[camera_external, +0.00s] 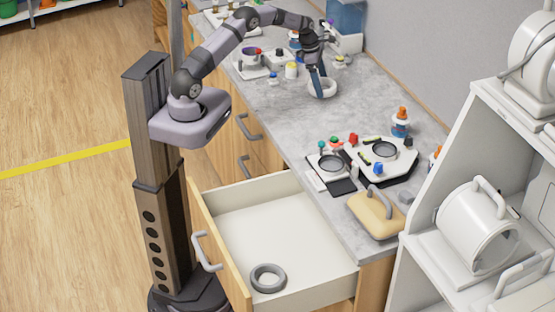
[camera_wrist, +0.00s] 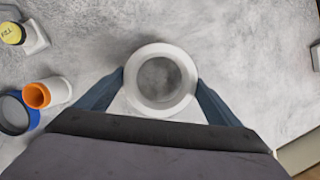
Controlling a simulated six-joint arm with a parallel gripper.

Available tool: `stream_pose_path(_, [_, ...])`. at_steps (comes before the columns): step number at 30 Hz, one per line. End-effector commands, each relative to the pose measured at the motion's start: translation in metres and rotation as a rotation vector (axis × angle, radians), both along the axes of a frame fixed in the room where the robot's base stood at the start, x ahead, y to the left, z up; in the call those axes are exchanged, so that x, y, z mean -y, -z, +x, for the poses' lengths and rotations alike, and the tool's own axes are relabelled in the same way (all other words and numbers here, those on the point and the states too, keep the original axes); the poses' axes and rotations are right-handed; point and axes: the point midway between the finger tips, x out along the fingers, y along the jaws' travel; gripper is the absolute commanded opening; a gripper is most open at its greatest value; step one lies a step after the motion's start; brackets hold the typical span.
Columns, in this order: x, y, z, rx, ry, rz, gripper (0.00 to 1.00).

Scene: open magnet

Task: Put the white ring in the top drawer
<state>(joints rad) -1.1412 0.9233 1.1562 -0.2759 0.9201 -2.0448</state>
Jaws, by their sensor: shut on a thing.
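The white ring (camera_external: 322,88) is on or just above the grey counter, at its far part; I cannot tell whether it touches the surface. In the wrist view the white ring (camera_wrist: 161,80) sits between the two blue fingers of my gripper (camera_wrist: 160,85), which is shut on its outer sides. My gripper (camera_external: 318,82) points down at the ring in the external view. The top drawer (camera_external: 286,214) is pulled open at the front of the counter. A grey ring (camera_external: 267,278) lies inside it near the front corner.
Trays with small parts (camera_external: 385,158) and a tan block with a handle (camera_external: 376,214) stand on the counter near the drawer. An orange-topped bottle (camera_external: 401,122) stands by the wall. A white shelf (camera_external: 440,200) is at right. Much of the drawer floor is clear.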

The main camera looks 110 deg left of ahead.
Motion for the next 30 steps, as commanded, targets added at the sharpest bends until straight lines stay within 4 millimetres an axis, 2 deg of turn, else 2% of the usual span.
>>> stream_pose_path(12, [-0.001, -0.066, 0.001, 0.002, 0.000, 0.005, 0.55])
stream_pose_path(18, [-0.001, -0.080, 0.000, 0.001, -0.001, 0.003, 0.55])
stream_pose_path(26, [-0.001, -0.085, 0.000, 0.002, -0.001, 0.002, 0.55])
stream_pose_path(30, [-0.001, -0.099, 0.001, 0.003, 0.001, 0.006, 0.55])
